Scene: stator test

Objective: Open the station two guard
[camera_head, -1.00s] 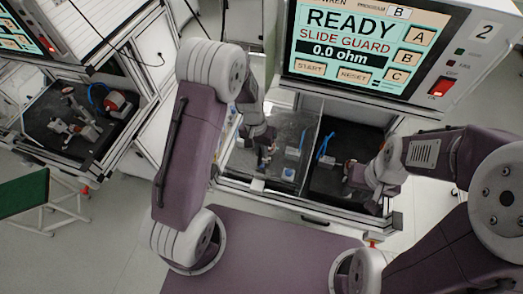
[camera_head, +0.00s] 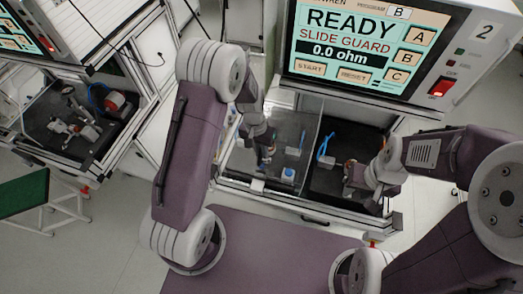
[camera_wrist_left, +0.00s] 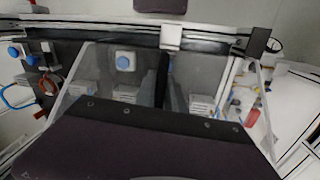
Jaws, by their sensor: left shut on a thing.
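The station two guard (camera_head: 297,130) is a clear sliding panel over the left part of the station's work bay; its right edge stands near the middle of the bay. It also shows in the left wrist view (camera_wrist_left: 95,75), partly hidden by my gripper body. My left gripper (camera_head: 266,158) reaches down at the guard and is shut on a part of it, seemingly its handle; the grip itself is hard to make out. My right gripper (camera_head: 352,178) is over the uncovered dark right part of the bay; its jaws are too small to read. The station screen (camera_head: 345,45) reads READY, SLIDE GUARD, 0.0 ohm.
A blue button on a white box (camera_head: 288,174) stands near the bay's front rail. A blue hose (camera_head: 325,150) lies in the uncovered part. Another station (camera_head: 75,115) stands at the left. A red switch (camera_head: 440,88) is on the panel beside the screen.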

